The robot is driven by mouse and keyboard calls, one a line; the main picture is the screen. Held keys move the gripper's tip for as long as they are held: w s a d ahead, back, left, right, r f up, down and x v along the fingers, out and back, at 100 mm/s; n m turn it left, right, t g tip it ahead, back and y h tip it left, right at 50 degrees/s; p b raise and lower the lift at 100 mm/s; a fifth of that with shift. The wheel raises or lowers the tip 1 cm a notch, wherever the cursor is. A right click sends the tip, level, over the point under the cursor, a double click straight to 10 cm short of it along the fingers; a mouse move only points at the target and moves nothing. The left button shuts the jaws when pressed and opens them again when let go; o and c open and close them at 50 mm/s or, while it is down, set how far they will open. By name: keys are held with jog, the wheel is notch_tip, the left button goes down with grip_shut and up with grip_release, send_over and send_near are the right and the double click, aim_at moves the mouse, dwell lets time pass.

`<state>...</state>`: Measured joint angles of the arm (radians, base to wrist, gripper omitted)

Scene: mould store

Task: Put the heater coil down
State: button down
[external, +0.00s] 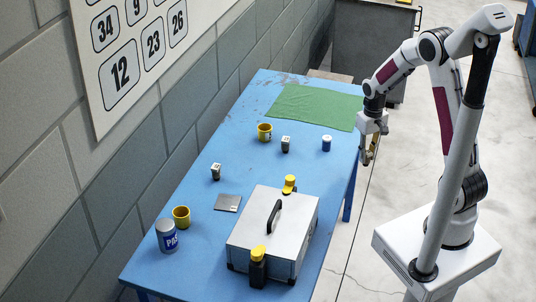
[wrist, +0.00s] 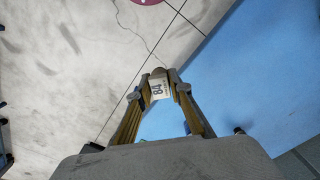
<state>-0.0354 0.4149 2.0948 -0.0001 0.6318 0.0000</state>
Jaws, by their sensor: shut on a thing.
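My gripper (external: 370,154) is at the right edge of the blue table, pointing down. In the wrist view my gripper (wrist: 159,86) has its yellowish fingers closed on a small piece with a white label reading 84 (wrist: 158,89). I take this piece to be the heater coil; most of it is hidden between the fingers, and no coil shape can be made out. In the wrist view it appears against the floor just beside the table edge. It is too small to make out in the external view.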

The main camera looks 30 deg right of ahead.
jog(key=shift+n, duration=0.5)
jog(key=w+a, duration=0.1)
jog(key=a, duration=0.1)
jog(key=w+a+r, duration=0.1)
jog(key=a, duration=0.5)
jog(key=shift+w+a+r, duration=0.15)
jog(key=shift+w+a, duration=0.05)
jog(key=shift+w, duration=0.2)
jog(key=w+a+r+m, duration=0.2)
jog(key=a+r+m, duration=0.3)
jog(key=a+m, duration=0.4)
jog(key=shift+a+m, duration=0.25)
jog(key=shift+m, duration=0.45)
jog(key=shift+r, duration=0.1)
jog(key=shift+f, duration=2.5)
jog(key=shift+f, duration=2.3)
